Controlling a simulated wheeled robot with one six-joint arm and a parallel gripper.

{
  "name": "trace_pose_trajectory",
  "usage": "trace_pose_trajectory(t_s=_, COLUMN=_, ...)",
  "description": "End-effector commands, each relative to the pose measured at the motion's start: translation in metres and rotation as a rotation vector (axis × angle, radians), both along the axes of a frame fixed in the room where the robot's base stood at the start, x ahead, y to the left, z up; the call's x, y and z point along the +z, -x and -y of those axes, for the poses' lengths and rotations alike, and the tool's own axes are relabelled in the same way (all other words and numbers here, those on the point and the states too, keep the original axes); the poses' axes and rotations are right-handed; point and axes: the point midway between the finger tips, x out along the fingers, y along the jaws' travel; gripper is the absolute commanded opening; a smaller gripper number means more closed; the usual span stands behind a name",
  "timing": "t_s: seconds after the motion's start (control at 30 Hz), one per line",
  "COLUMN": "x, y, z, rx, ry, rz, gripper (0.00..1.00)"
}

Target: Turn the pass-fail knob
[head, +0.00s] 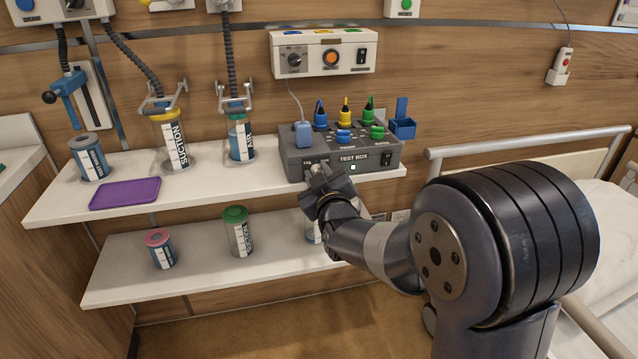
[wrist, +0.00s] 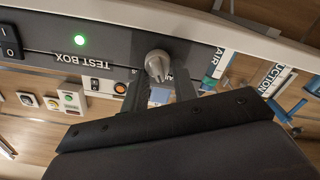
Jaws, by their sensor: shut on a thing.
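The grey test box (head: 350,172) stands on the upper white shelf, with "TEST BOX" on its front and a small lit lamp. The pass-fail knob (wrist: 157,66), a grey round knob with a pointer ridge, is on that front panel beside the green-lit lamp (wrist: 81,40). My gripper (head: 319,180) reaches the front face of the box at its left part. In the wrist view, its two dark fingers (wrist: 160,80) are on either side of the knob and shut on it. My gripper largely covers the knob in the head view, and its scale marks cannot be read.
A rocker switch (head: 386,159) is at the right of the box front. Blue, yellow and green plugs and a blue holder (head: 402,127) are on and beside the box. Canisters and a purple tray (head: 125,193) stand left. A bed rail (head: 530,141) is right.

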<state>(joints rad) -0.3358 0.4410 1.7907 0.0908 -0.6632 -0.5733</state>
Motion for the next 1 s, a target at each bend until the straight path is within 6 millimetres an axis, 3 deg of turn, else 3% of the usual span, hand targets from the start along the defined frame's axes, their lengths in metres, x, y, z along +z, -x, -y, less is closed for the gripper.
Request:
trace_pose_trajectory(t_s=0.4, x=-0.0023, y=0.0003, z=-0.0019, rx=0.0, ry=0.234, rz=0.067, gripper=0.04)
trace_pose_trajectory(t_s=1.0, x=-0.001, y=0.0005, z=-0.0024, rx=0.0, ry=0.288, rz=0.084, gripper=0.04)
